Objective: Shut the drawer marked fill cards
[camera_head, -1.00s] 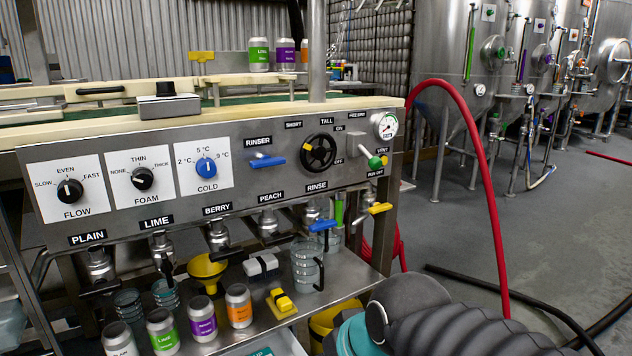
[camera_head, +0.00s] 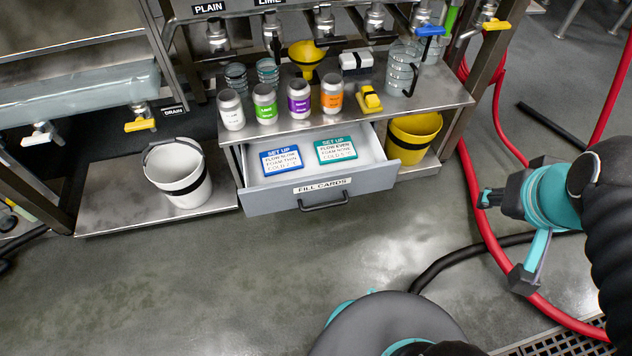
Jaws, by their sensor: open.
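The drawer marked fill cards (camera_head: 268,202) stands pulled out below the steel counter, its grey front facing me. Its label (camera_head: 322,186) and dark bar handle (camera_head: 324,203) show on the front. Inside lie a blue set-up card (camera_head: 281,161) and a green set-up card (camera_head: 335,150). My gripper (camera_head: 506,241) is open and empty at the right, over the floor and the red hose, well apart from the drawer. Nothing hides the drawer front.
A white bucket (camera_head: 182,180) stands on the low shelf left of the drawer, and a yellow bucket (camera_head: 413,137) stands right of it. Cans and a yellow funnel (camera_head: 307,55) are on the counter above. A red hose (camera_head: 487,212) and black hose (camera_head: 455,262) cross the floor. Floor before the drawer is clear.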

